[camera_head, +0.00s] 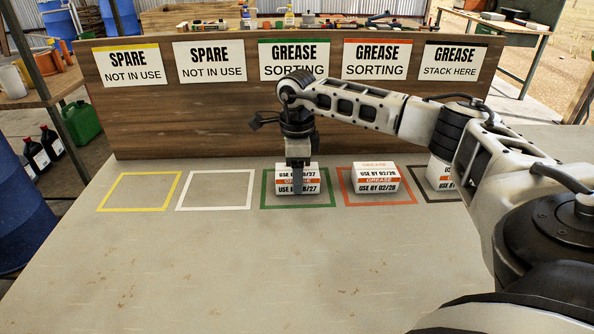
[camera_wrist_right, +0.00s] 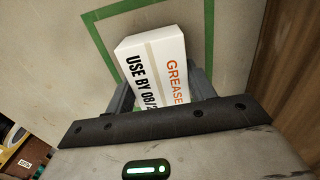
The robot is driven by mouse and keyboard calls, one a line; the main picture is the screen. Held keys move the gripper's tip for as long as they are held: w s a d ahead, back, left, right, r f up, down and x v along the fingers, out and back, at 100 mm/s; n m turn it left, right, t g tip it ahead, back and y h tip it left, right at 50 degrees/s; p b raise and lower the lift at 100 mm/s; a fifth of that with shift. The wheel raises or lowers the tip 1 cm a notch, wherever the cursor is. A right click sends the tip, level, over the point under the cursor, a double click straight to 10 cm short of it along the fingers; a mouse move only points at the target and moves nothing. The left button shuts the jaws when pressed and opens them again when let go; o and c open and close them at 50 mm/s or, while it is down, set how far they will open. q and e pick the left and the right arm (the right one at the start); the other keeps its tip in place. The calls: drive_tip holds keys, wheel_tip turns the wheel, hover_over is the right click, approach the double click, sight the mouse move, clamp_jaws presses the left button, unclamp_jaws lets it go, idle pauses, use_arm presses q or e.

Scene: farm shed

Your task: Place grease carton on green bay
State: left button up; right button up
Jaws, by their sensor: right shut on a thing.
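The grease carton (camera_head: 311,186) is a white box with an orange band and a use-by label ending in 27. It sits within the green-outlined bay (camera_head: 265,192) on the bench; I cannot tell if its base touches the surface. My right gripper (camera_head: 298,184) reaches down from above and is shut on this carton. In the right wrist view, the carton (camera_wrist_right: 155,62) lies between the two fingers (camera_wrist_right: 163,88), beside green tape (camera_wrist_right: 104,47). The fingers hide part of its label. My left gripper is not in view.
A similar carton (camera_head: 376,183) stands in the red bay (camera_head: 345,196). Another carton (camera_head: 437,178) in the dark bay at right is partly hidden by my right arm. The yellow (camera_head: 108,190) and white (camera_head: 184,190) bays are empty. A signed wooden board (camera_head: 215,125) rises behind; the bench front is clear.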

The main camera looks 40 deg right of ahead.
drive_tip(key=shift+f, duration=0.15)
drive_tip(key=o, duration=1)
drive_tip(key=shift+o, duration=0.2)
wheel_tip(320, 180, up, 12)
drive_tip(key=shift+r, duration=0.25)
